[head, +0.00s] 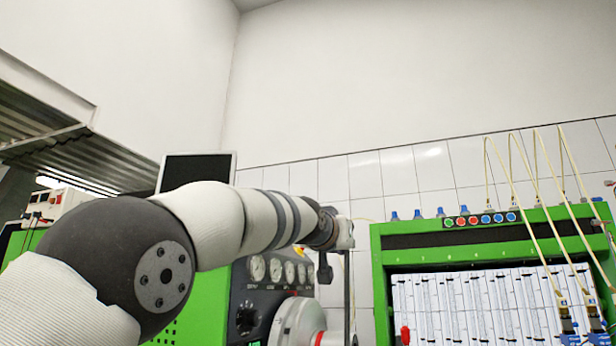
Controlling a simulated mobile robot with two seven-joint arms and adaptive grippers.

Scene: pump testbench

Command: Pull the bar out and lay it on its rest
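My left arm reaches in from the left across the picture. Its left gripper (325,272) is at the far end of the arm, small and dark, in front of the gap between the two green bench parts. Its fingers are seen from behind and partly hidden by the wrist, so I cannot tell whether they are open or shut, or hold anything. I cannot make out the bar or its rest for certain. A thin dark upright (347,300) stands just right of the gripper; I cannot tell what it is. My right gripper is out of view.
A green frame (378,285) with glass tubes (480,305) and pale hoses (505,190) fills the right. A dark monitor (196,171) stands behind my arm.

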